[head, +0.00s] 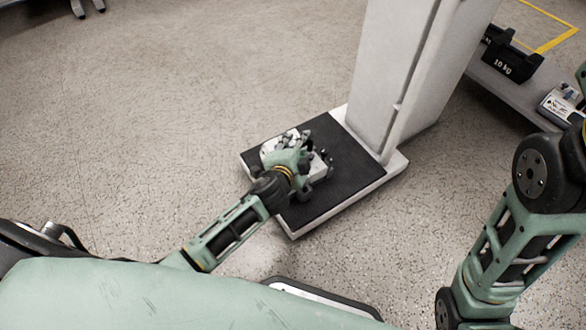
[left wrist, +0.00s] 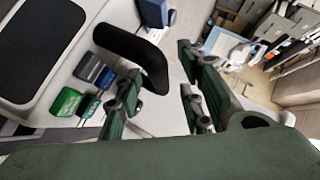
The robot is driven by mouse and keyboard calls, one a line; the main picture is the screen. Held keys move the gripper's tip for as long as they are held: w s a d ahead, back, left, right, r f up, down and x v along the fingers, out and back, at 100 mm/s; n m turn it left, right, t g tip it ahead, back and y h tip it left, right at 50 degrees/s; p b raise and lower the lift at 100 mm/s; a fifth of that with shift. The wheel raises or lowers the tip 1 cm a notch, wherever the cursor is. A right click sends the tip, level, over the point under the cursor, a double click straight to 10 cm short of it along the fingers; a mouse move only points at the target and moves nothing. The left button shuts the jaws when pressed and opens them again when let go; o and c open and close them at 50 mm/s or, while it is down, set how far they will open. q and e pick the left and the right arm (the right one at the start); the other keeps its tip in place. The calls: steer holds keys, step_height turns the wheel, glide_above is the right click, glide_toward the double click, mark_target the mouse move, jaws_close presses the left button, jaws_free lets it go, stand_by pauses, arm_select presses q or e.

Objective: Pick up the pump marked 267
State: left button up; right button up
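In the head view an arm from the left ends in a gripper (head: 305,165) over a scale's black platform (head: 345,190). A pale grey-white device (head: 281,143) sits there, partly hidden by the gripper; I cannot tell if they touch. In the left wrist view my left gripper (left wrist: 160,105) has its fingers apart, with nothing seen between them. A white and dark device (head: 562,108) lies at the right edge of the head view. I can read no 267 on anything. My right arm shows at the right, its gripper out of view.
A pale column (head: 405,70) rises from the scale. A black 10 kg weight (head: 510,62) stands on a low surface at the upper right. The left wrist view shows a green box (left wrist: 66,102) and a curved black panel (left wrist: 135,52). Floor left of the scale is clear.

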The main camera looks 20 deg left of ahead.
arm_select(q)
steer(key=shift+w, duration=0.1)
jaws_close()
stand_by(0.3)
steer(key=shift+f, duration=0.1)
stand_by(0.3)
steer(key=shift+r, duration=0.2)
